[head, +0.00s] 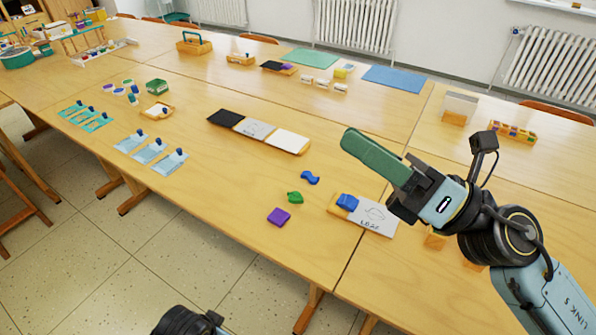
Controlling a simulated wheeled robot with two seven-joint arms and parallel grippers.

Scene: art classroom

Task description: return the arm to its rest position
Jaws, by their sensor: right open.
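My right arm comes in from the right edge. Its gripper (368,150) is above the table, seen from the side, with its green fingers pointing up and left. It is open, and no held object shows. Below it, a blue piece (347,202) rests on a small wooden board with a white card (375,216) marked with a drawing and letters.
On the wooden table (225,205) lie a blue wavy piece (310,177), a green piece (295,197) and a purple piece (279,217). A tray with black, grey and white panels (288,140) lies behind. A clear holder (458,107) and colourful box (513,131) stand at right.

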